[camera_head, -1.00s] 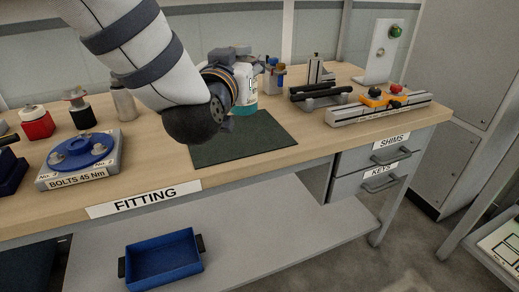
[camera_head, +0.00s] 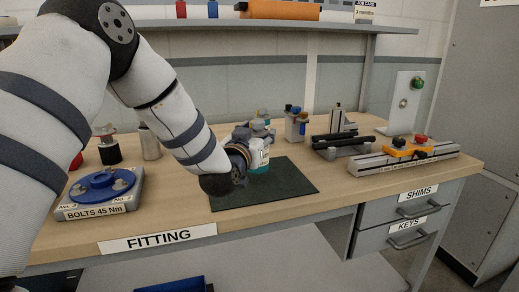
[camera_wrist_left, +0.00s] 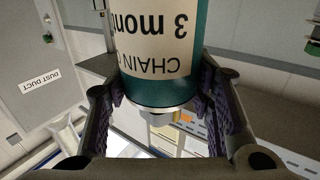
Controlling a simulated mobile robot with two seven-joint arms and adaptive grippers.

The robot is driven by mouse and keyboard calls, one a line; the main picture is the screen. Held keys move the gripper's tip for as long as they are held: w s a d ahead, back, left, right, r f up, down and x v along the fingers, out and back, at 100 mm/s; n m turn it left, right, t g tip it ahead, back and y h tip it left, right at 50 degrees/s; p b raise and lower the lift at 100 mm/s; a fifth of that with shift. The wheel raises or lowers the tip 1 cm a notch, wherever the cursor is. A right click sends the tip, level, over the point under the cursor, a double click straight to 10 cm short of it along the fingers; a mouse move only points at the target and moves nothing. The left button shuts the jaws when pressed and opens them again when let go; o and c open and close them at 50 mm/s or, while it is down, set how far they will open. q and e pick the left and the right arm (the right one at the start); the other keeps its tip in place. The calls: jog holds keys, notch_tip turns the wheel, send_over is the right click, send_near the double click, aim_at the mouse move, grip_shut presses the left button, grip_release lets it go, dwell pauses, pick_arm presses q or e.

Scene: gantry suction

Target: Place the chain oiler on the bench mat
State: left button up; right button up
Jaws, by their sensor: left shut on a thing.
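The chain oiler (camera_head: 259,158) is a small bottle, teal with a pale label, at the rear part of the dark green bench mat (camera_head: 285,192). My left gripper (camera_head: 257,143) is shut on it, seen partly behind my wrist. In the left wrist view the oiler (camera_wrist_left: 160,55) stands between the two fingers (camera_wrist_left: 160,105), its label upside down and reading "CHAIN" and "3 mon". I cannot tell whether its base touches the mat. My right gripper is not in view.
Blue bolt tray (camera_head: 100,187) is left of the mat. Behind are a pen holder (camera_head: 296,125) and a grey bottle (camera_head: 149,143). A dark vise-like block (camera_head: 345,145) and a rail with orange clamp (camera_head: 402,158) stand right. The mat's front right is bare.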

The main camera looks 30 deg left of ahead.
pick_arm(q)
notch_tip(320, 180, down, 3)
jog(key=shift+w+a+f, duration=0.1)
jog(key=shift+a+f, duration=0.05)
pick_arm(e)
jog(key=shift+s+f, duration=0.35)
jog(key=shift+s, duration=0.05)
pick_arm(q)
jog(key=shift+f, duration=0.15)
jog(key=o, duration=1.5)
jog(key=shift+o, duration=0.2)
jog(key=shift+r, duration=0.2)
jog(key=p+v, duration=0.1)
jog(key=v, duration=1.1)
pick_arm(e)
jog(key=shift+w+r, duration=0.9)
pick_arm(q)
jog(key=shift+f, duration=0.1)
